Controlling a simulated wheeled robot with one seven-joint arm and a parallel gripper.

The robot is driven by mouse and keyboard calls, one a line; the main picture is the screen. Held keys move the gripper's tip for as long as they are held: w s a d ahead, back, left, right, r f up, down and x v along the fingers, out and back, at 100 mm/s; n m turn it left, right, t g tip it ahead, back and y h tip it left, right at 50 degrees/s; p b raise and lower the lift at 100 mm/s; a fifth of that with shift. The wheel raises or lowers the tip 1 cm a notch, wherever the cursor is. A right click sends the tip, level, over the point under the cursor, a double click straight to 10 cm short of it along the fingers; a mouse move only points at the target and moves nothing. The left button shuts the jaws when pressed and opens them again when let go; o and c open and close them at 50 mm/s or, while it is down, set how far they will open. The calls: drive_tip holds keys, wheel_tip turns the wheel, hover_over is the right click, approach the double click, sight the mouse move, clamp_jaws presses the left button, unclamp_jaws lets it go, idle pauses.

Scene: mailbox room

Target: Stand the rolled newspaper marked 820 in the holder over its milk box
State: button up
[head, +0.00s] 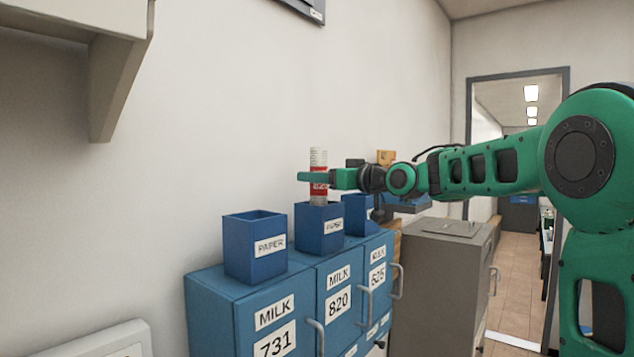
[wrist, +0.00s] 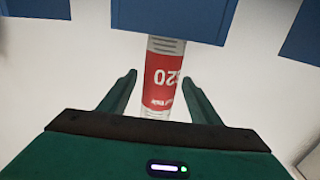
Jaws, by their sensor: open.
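The rolled newspaper (head: 318,157) is white and grey with a red band. It stands upright, its lower end inside the blue PAPER holder (head: 318,240) on top of the milk box marked 820 (head: 338,297). In the wrist view the newspaper (wrist: 162,92) shows the number 820 upside down, and its lower end goes behind the blue holder wall (wrist: 172,18). My gripper (head: 316,178) is level with the roll's upper part. In the wrist view my gripper (wrist: 159,79) is open, with one finger on each side of the roll and gaps visible.
A PAPER holder (head: 255,248) stands on the milk box marked 731 (head: 268,320) at left. Another holder (head: 357,214) is on the milk box marked 625 (head: 376,268) at right. A grey cabinet (head: 437,270) stands further right. A wall shelf (head: 115,75) juts out at upper left.

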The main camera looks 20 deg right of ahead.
drive_tip(key=v, duration=1)
drive_tip(key=shift+s+d, duration=0.2)
drive_tip(key=shift+s, duration=0.1)
drive_tip(key=s+d+f+m+g+h, duration=0.25)
drive_tip(key=s+f, duration=0.25)
drive_tip(key=f, duration=0.4)
drive_tip(key=s+d+f+m+g+h, duration=0.25)
drive_tip(key=s+d+f, duration=0.2)
drive_tip(key=f, duration=0.35)
drive_tip(key=s+d+f+m+g+h, duration=0.1)
drive_tip(key=s+d+f+g+h, duration=0.15)
drive_tip(key=s+f, duration=0.45)
drive_tip(key=s+d+f+m+g, duration=0.1)
drive_tip(key=s+f+m+g, duration=0.1)
drive_tip(key=s+f, duration=0.3)
drive_tip(key=s+f+m+g, duration=0.2)
drive_tip(key=s+f, duration=0.3)
drive_tip(key=s, duration=0.6)
drive_tip(key=s+d+f+m+g, duration=0.1)
drive_tip(key=s+f+g, duration=0.3)
drive_tip(key=s, duration=0.4)
drive_tip(key=shift+s+d+f+m+h, duration=0.3)
drive_tip(key=shift+f+m, duration=0.2)
drive_tip(key=shift+f, duration=0.25)
